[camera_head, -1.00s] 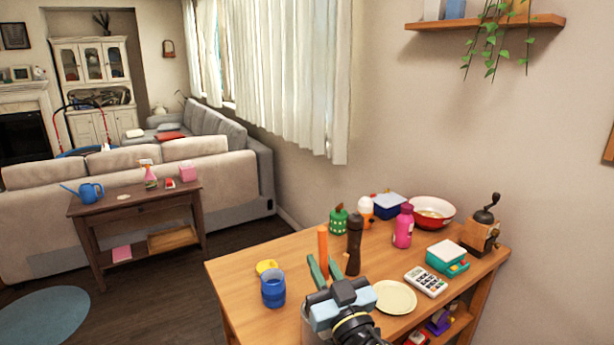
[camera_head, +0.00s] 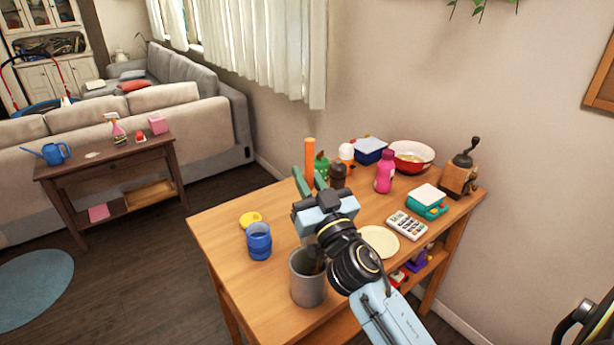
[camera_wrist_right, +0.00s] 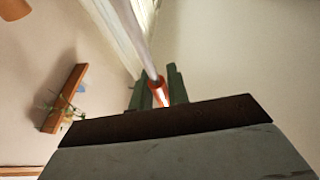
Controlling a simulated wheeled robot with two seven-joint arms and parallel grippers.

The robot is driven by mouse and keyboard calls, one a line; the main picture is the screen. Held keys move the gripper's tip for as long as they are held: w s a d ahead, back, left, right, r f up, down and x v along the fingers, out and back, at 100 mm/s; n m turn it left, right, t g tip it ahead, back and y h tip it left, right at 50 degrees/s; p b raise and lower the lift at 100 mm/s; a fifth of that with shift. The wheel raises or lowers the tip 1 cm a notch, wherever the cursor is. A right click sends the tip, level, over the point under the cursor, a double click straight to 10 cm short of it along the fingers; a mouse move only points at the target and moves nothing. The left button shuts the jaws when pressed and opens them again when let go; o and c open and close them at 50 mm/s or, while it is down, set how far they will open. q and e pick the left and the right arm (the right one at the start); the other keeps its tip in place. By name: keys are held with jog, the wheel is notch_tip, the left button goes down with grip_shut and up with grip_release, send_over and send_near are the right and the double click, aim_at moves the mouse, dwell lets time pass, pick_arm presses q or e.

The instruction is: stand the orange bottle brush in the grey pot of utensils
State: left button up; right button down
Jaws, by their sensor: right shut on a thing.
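The orange bottle brush (camera_head: 309,151) stands upright in my right gripper (camera_head: 310,180), its orange part sticking up above the green fingers. In the right wrist view, the orange part (camera_wrist_right: 160,95) sits between the two fingers (camera_wrist_right: 158,88), with a pale shaft running away from it. The grey pot (camera_head: 307,287) stands on the table's near left part, below and nearer than the gripper. Dark utensils show at its mouth, partly hidden by my arm. The brush is held clear above the table, outside the pot. My left gripper is not in view.
A dark mill (camera_head: 338,175), pink bottle (camera_head: 385,172) and red bowl (camera_head: 411,157) stand farther back.

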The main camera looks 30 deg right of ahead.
aim_at(313, 237)
jog(key=shift+f+b, duration=1.9)
jog(key=shift+f, duration=0.4)
notch_tip(313, 237, down, 7)
jog(key=b, duration=0.7)
jog(key=shift+f, duration=0.15)
jog(key=c, duration=1.3)
grip_release()
jog(key=shift+s, duration=0.1)
